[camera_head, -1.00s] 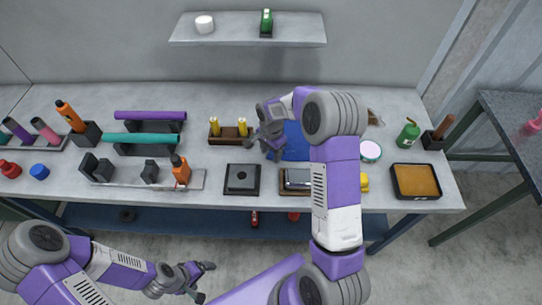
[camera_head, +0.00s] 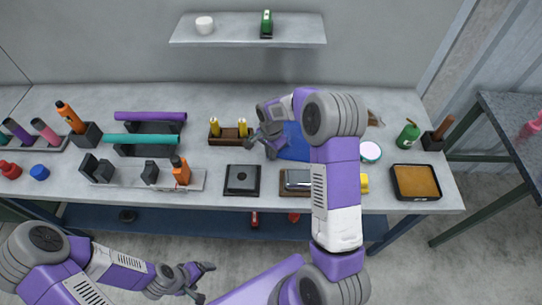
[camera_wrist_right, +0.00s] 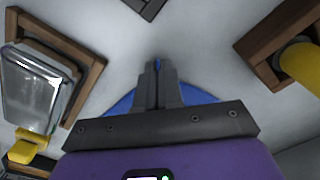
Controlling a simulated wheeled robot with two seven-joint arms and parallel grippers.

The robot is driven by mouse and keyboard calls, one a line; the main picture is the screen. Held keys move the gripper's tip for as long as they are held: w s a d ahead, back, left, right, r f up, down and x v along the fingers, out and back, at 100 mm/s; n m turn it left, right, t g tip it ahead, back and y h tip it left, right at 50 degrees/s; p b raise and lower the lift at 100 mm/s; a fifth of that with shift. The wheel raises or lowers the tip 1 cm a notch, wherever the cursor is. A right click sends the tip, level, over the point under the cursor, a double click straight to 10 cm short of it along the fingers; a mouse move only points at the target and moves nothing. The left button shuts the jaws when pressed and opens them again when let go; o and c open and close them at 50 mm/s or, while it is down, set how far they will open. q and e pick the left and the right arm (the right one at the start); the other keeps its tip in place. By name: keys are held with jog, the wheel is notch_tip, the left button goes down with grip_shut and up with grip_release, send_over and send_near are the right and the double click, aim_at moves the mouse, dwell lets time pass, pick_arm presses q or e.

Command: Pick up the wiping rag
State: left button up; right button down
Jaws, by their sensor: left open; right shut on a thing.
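The blue wiping rag (camera_head: 294,149) is at the middle of the workbench, partly hidden behind my right arm. My right gripper (camera_head: 262,147) is at the rag's left edge. In the right wrist view the fingers (camera_wrist_right: 157,66) are together, with a bit of blue between the tips. More of the blue rag (camera_wrist_right: 199,96) shows on both sides behind the fingers. My left gripper (camera_head: 204,282) is open and empty, in front of the bench and below its top.
A wooden holder with yellow-topped items (camera_head: 229,138) stands left of my right gripper. A black square block (camera_head: 242,180) and a tray with a metallic piece (camera_head: 294,184) lie in front. A tray with an orange pad (camera_head: 416,181) is at the right. A shelf (camera_head: 240,37) hangs above.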

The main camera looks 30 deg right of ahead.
notch_tip(320, 180, up, 12)
jog(key=p, duration=0.8)
notch_tip(320, 180, up, 18)
jog(key=p, duration=1.3)
jog(key=shift+f, duration=0.1)
